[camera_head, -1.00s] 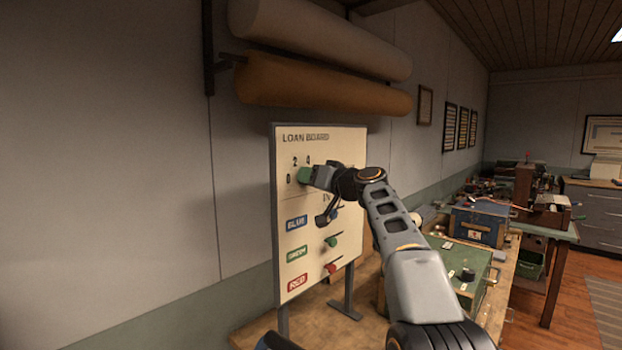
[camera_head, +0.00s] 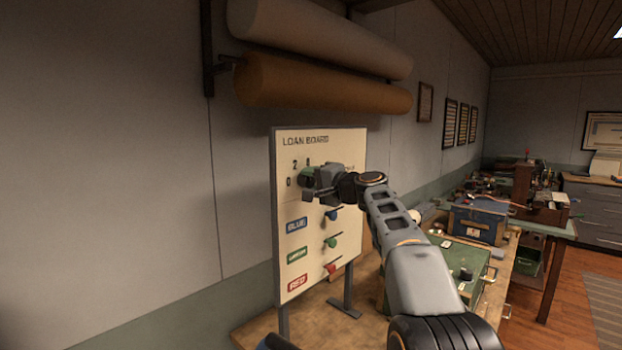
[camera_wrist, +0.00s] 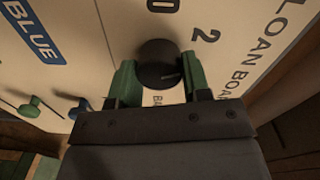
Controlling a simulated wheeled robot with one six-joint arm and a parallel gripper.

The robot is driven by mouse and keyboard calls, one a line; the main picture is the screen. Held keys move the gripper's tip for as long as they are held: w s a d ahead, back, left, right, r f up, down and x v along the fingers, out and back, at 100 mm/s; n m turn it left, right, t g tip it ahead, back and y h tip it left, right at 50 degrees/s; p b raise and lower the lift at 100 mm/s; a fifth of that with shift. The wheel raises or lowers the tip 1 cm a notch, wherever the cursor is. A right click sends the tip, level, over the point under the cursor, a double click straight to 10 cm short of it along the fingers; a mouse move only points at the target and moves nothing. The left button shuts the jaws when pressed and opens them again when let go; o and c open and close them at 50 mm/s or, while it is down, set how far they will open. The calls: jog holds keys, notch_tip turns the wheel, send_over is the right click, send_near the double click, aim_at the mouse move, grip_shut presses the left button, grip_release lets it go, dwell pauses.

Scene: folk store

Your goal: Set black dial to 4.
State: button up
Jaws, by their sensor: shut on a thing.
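The black dial (camera_wrist: 159,64) sits on the white loan board (camera_head: 320,230), below the printed numerals 0 and 2 in the wrist view. My gripper (camera_wrist: 160,80) has its two green fingers on either side of the dial and is shut on it. A faint light mark shows on the dial's face towards its right side in the wrist view; which number it points to I cannot tell. In the head view my gripper (camera_head: 311,179) is at the board's upper part and hides the dial.
Blue (camera_head: 297,225), green and red labels run down the board, with small coloured knobs (camera_head: 331,243) to their right. Rolls (camera_head: 320,85) hang on the wall above. A green box (camera_head: 463,268) and a blue box (camera_head: 478,222) stand on benches at the right.

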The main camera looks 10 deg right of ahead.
jog(key=m+p, duration=0.2)
jog(key=m, duration=0.3)
jog(key=shift+f+m+p, duration=0.1)
jog(key=shift+m+p, duration=0.95)
jog(key=shift+m, duration=1.35)
jog(key=o, duration=0.9)
jog(key=b+v, duration=0.4)
jog(key=v, duration=1)
jog(key=shift+w+d, duration=0.15)
